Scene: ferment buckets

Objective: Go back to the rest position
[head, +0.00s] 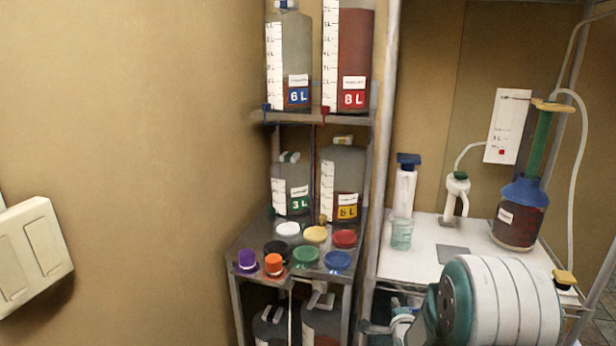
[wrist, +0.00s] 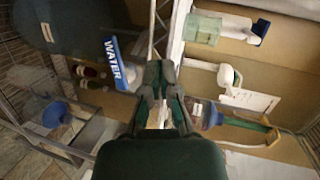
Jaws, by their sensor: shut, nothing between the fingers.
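My gripper (wrist: 159,80) shows in the wrist view, dark green, with its fingertips together and nothing held. In the head view my arm's white and green link fills the lower right, in front of the white shelf (head: 405,262); the gripper itself is hidden there. In the wrist view the gripper is in front of the shelf unit, with a blue-necked bottle (wrist: 207,113) to its right and a blue and white WATER label (wrist: 117,65) to its left. I cannot tell how far the gripper is from them.
A rack at centre holds labelled buckets, including a red 8 L one (head: 348,60) and a blue 6 L one (head: 289,65). Several coloured caps lie on its lower shelf (head: 262,225). A blue-topped bottle (head: 517,215) and a glass (head: 401,234) stand on the white shelf. A wall switch (head: 30,255) is left.

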